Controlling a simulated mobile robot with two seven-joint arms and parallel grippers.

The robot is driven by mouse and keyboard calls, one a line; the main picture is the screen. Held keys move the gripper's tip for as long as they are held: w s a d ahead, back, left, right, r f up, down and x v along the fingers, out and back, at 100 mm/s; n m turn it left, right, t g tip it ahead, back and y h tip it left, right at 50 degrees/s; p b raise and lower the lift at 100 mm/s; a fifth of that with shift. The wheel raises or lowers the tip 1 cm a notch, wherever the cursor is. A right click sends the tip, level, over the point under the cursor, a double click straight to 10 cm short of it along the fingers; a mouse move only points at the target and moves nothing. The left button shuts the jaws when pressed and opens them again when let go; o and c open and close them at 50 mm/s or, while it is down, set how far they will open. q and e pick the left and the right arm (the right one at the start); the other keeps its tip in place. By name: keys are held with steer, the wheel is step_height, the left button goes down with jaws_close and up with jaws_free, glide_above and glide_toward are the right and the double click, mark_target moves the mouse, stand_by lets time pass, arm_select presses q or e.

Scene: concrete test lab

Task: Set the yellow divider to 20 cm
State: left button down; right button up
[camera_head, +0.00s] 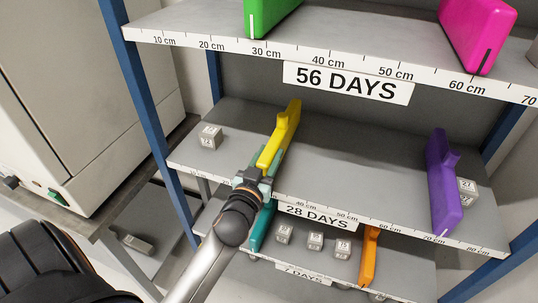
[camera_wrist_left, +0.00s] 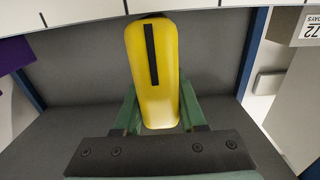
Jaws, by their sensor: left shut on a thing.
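The yellow divider (camera_head: 280,132) stands on the middle shelf (camera_head: 350,165), labelled 28 DAYS, running from front to back. My left gripper (camera_head: 258,179) is shut on its front end at the shelf's front edge. In the left wrist view the yellow divider (camera_wrist_left: 172,84), with a black line down its front, sits between the green fingers of my left gripper (camera_wrist_left: 160,115). The divider is left of the 40 cm mark on the shelf scale (camera_head: 305,203). My gripper and arm hide the marks beside it, so its exact reading cannot be told. My right gripper is not in view.
A grey cube (camera_head: 209,137) stands left of the yellow divider on the same shelf. A purple divider (camera_head: 441,185) and cubes (camera_head: 467,190) are at the right. Green (camera_head: 268,16) and pink (camera_head: 477,35) dividers stand above; teal (camera_head: 262,228) and orange (camera_head: 369,255) ones below.

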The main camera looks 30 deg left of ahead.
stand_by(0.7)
arm_select(q)
steer(key=shift+s+a, duration=0.1)
steer(key=shift+a, duration=0.25)
steer(key=a+p, duration=0.1)
steer(key=a, duration=0.1)
steer(key=s+a+p, duration=0.1)
steer(key=a, duration=0.2)
steer(key=s+a, duration=0.1)
steer(key=a, duration=0.2)
steer(key=shift+p, duration=0.4)
steer(key=shift+c, duration=2.4)
jaws_free()
